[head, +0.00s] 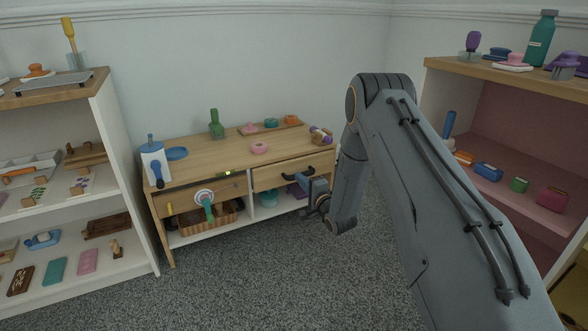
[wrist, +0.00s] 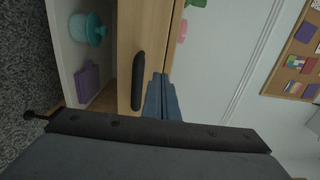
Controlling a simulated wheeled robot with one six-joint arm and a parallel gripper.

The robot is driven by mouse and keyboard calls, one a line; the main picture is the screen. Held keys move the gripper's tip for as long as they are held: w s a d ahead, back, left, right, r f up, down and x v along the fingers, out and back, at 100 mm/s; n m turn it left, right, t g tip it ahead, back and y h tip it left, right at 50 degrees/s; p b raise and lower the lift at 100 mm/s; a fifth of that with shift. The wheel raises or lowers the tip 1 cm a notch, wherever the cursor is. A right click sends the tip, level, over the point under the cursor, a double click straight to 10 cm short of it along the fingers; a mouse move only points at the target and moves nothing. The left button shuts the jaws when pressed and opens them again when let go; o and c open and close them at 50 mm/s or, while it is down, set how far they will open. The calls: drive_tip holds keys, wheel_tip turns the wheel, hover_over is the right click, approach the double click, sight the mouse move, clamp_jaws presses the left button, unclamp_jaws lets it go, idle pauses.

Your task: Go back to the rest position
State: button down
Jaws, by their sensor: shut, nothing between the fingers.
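My gripper (head: 297,181) is shut and empty, in front of the right drawer of the wooden desk (head: 205,155). In the wrist view its blue-grey fingers (wrist: 161,80) lie together, close beside the dark handle (wrist: 138,80) of that drawer. The handle also shows in the head view (head: 298,173). I cannot tell whether the fingers touch it.
A white shelf (head: 128,175) with craft items stands at left. A pink-backed shelf (head: 500,110) stands close to my arm at right. Stamps, a pink ring (head: 259,147) and a blue-and-white jug (head: 155,165) are on the desk. Grey carpet (head: 260,270) in front is clear.

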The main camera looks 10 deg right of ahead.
drive_tip(key=s+p, duration=0.2)
drive_tip(key=s, duration=0.3)
drive_tip(key=s+a+r+n+g+h, duration=0.1)
drive_tip(key=s+a+r+n+g, duration=0.1)
drive_tip(key=a+r+n+g, duration=0.6)
drive_tip(key=s+a+r+n+h, duration=0.1)
drive_tip(key=s+a+r+n, duration=0.1)
drive_tip(key=s+a+r, duration=0.65)
drive_tip(key=s+r+n+g+h, duration=0.1)
drive_tip(key=s+r+n+g, duration=0.2)
drive_tip(key=s, duration=1.2)
drive_tip(key=s+a+r+n+g, duration=0.1)
drive_tip(key=s+n+g, duration=0.25)
drive_tip(key=s, duration=1.15)
drive_tip(key=s+r+n+g+h, duration=0.1)
drive_tip(key=s+r+n+g, duration=0.3)
drive_tip(key=s, duration=1.1)
drive_tip(key=d+r+m+p, duration=0.2)
drive_tip(key=d+r+p, duration=0.4)
drive_tip(key=r+p, duration=0.3)
drive_tip(key=d+r+m+t+h+p, duration=0.1)
drive_tip(key=d+r+p, duration=0.6)
drive_tip(key=p, duration=0.8)
drive_tip(key=d+r+m+p, duration=0.3)
drive_tip(key=d+r+p, duration=0.4)
drive_tip(key=r+p, duration=0.3)
drive_tip(key=shift+w+r+h+p, duration=0.3)
drive_tip(key=shift+r+p, duration=0.1)
drive_tip(key=shift+p, duration=1.15)
